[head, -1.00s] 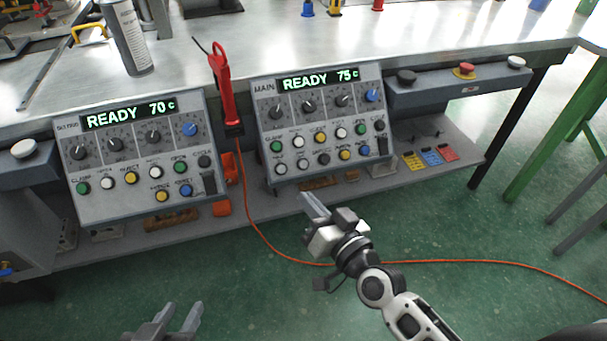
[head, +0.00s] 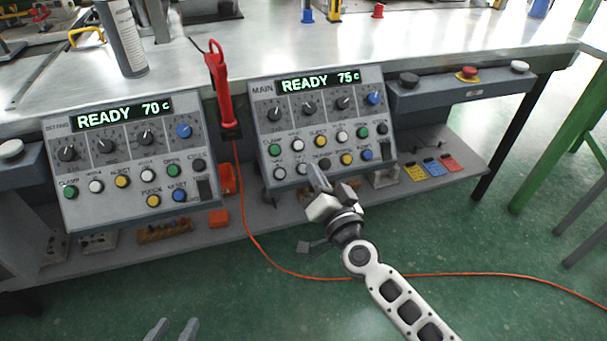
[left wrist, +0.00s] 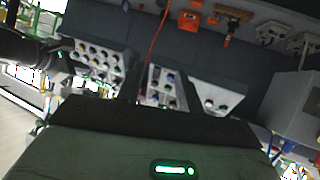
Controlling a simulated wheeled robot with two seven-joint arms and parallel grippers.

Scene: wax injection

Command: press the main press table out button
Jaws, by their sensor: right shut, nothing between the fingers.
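The main control panel (head: 322,118) stands on the front of the bench in the head view and reads READY 75 C. Its upper button row runs from green to black. Its lower row has two white buttons (head: 291,172), a black one (head: 324,163), a yellow one (head: 347,159) and a blue one (head: 366,155). The small labels are too blurred to tell which is table out. My right gripper (head: 317,172) is shut and empty, its tip just below the black lower button; contact cannot be told. My left gripper (head: 173,331) is open and empty at the bottom edge.
The setting panel (head: 130,155), reading READY 70 C, is to the left. A red tool (head: 220,85) hangs between the panels, with an orange cord (head: 245,205) running to the floor. A red emergency button (head: 467,73) is to the right. The lower shelf (head: 440,185) holds coloured cards.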

